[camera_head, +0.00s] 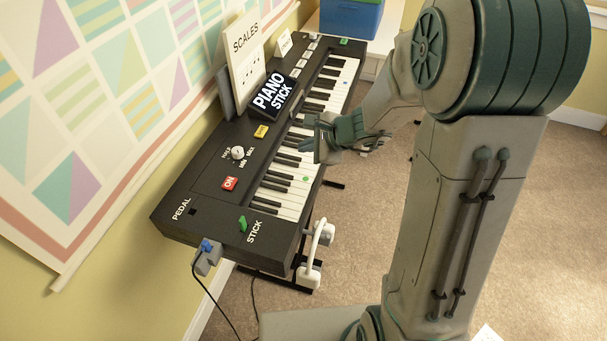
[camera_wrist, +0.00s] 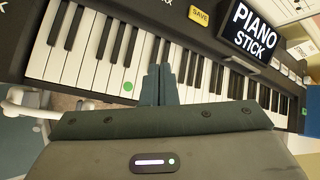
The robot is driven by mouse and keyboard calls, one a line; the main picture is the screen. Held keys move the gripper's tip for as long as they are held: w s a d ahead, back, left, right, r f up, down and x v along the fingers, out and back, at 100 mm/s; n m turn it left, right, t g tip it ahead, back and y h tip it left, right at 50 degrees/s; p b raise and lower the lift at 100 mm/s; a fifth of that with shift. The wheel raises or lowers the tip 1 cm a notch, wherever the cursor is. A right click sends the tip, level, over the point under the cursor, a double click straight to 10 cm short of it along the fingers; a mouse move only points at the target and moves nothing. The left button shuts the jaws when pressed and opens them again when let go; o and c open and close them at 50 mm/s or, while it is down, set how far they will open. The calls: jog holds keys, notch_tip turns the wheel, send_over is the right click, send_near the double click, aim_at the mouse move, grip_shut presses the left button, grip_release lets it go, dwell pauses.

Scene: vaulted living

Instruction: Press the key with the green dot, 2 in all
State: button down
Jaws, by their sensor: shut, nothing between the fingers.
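The keyboard (camera_head: 215,160) is black and stands along the wall. One white key carries a green dot (camera_head: 305,178), near the front end of the key row. In the wrist view the green dot (camera_wrist: 128,86) shows uncovered, just left of the fingers. My gripper (camera_head: 312,146) is shut and empty over the keys, farther along the row than the dot. In the wrist view the closed fingertips of my gripper (camera_wrist: 160,70) lie over white keys to the right of the dot. Whether they touch the keys I cannot tell.
A PIANO STICK sign (camera_head: 271,97) and a SCALES card (camera_head: 246,55) stand on the keyboard's back. A red ON button (camera_head: 229,183), a knob (camera_head: 238,152) and a green stick (camera_head: 243,224) sit on its panel. A blue box (camera_head: 350,18) stands beyond. Carpet lies right.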

jog(key=shift+d+f, duration=0.1)
jog(key=shift+d, duration=0.05)
jog(key=b, duration=0.6)
send_over(308, 180)
notch_tip(308, 180, down, 7)
jog(key=shift+s+f, duration=0.1)
jog(key=shift+f, duration=0.1)
jog(key=shift+f+b, duration=0.65)
jog(key=shift+b, duration=0.3)
jog(key=shift+f, duration=0.1)
dwell(1.0)
jog(key=shift+f+b, duration=0.3)
jog(key=shift+b, duration=0.3)
jog(key=shift+f+b, duration=0.55)
jog(key=shift+b, duration=0.1)
dwell(0.5)
jog(key=shift+r, duration=0.1)
dwell(0.3)
jog(key=shift+r+p, duration=0.75)
jog(key=shift+r, duration=0.15)
